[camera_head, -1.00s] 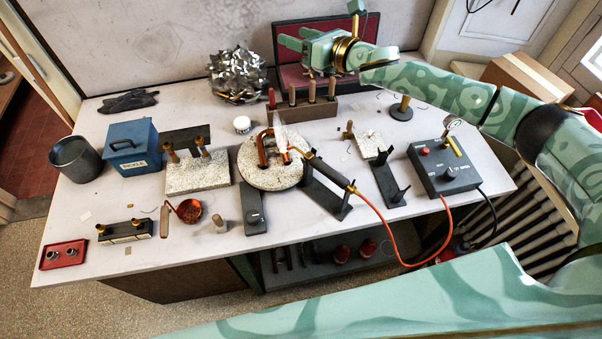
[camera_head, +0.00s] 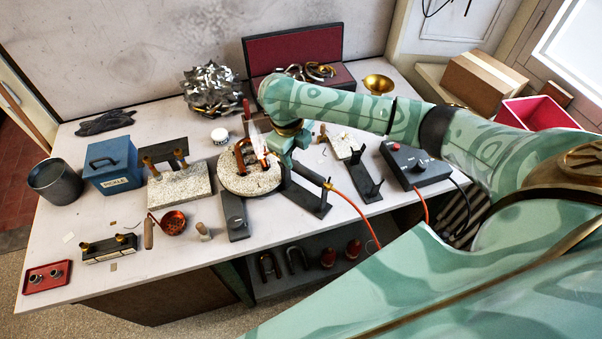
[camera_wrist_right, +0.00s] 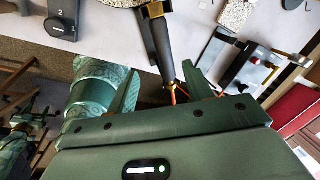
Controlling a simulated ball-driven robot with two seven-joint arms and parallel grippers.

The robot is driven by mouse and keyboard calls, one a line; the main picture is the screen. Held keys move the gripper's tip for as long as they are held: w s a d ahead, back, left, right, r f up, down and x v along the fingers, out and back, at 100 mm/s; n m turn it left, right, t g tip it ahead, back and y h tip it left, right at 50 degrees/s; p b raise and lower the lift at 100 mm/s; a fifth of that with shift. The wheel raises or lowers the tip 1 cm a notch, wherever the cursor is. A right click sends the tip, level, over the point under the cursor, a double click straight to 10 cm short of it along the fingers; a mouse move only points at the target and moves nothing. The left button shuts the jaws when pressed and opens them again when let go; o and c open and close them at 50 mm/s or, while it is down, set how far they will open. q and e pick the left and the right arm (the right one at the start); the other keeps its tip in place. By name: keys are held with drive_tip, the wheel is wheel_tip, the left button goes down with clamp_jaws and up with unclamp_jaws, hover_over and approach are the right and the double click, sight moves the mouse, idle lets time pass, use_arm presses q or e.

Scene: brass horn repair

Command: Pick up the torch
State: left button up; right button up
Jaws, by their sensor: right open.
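The torch (camera_wrist_right: 163,42) has a dark handle with a brass collar and an orange hose at its lower end. In the head view its brass hose end (camera_head: 328,186) shows over the black stand (camera_head: 312,205), and its flame is at the soldering stone.
A round stone (camera_head: 250,183) with copper pieces lies left of the torch. A black control box (camera_head: 413,163) and another stand (camera_head: 365,185) are to the right. The orange hose runs off the front edge.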

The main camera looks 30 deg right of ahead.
sight(302, 168)
drive_tip(key=f, duration=0.2)
drive_tip(key=d+f+b, duration=0.1)
drive_tip(key=f, duration=0.2)
drive_tip(key=shift+w+f, duration=0.2)
drive_tip(key=shift+f, duration=0.05)
drive_tip(key=f, duration=0.2)
drive_tip(key=d+f+b, duration=0.1)
drive_tip(key=f+b, duration=0.1)
drive_tip(key=f, duration=0.1)
drive_tip(key=shift+w+d+f, duration=0.3)
drive_tip(key=shift+d, duration=0.05)
drive_tip(key=shift+r, duration=0.1)
drive_tip(key=c, duration=1)
